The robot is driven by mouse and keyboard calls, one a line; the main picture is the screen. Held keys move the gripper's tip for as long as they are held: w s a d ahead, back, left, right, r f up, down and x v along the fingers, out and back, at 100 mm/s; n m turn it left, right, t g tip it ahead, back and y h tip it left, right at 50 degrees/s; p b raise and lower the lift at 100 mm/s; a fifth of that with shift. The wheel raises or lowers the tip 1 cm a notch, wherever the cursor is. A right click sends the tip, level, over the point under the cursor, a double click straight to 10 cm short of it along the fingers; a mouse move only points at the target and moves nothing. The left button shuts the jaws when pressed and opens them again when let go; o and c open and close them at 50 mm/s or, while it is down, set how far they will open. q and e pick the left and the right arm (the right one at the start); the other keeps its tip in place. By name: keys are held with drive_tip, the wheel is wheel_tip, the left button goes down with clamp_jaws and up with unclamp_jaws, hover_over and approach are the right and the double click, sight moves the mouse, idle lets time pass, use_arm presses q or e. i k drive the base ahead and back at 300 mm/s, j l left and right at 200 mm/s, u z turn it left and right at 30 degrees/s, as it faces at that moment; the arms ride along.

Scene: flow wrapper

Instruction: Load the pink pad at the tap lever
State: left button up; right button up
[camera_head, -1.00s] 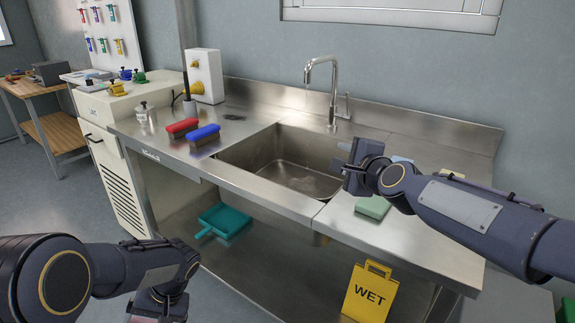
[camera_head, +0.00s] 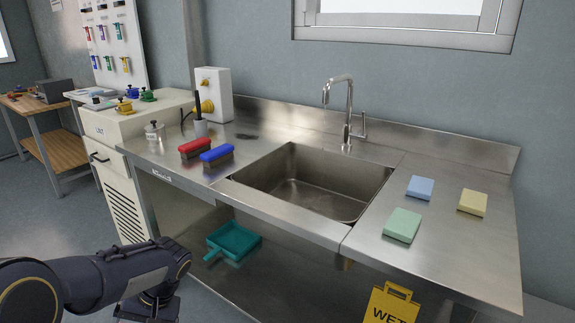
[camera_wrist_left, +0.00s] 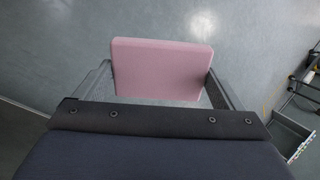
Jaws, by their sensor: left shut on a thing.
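The pink pad (camera_wrist_left: 162,70) is between the fingers of my left gripper (camera_wrist_left: 160,88) in the left wrist view, with grey floor beyond it. My left gripper is shut on it. In the head view my left gripper (camera_head: 148,312) is low at the bottom left, partly cut off by the frame edge, and the pad cannot be seen there. The tap lever (camera_head: 362,126) stands upright at the right of the chrome tap (camera_head: 349,105), behind the sink (camera_head: 310,185). My right gripper is out of view.
Green (camera_head: 403,225), blue (camera_head: 420,188) and yellow (camera_head: 472,202) pads lie on the right counter. Red (camera_head: 195,148) and blue (camera_head: 216,154) brushes lie left of the sink. A teal dustpan (camera_head: 235,240) is on the lower shelf. A yellow WET sign (camera_head: 392,304) stands in front.

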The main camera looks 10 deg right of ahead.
sight(362, 137)
drive_tip(key=i+j+z, duration=0.15)
drive_tip(key=j+z, duration=0.35)
drive_tip(key=i+j+z, duration=0.1)
drive_tip(key=j+z, duration=0.35)
drive_tip(key=l, duration=0.15)
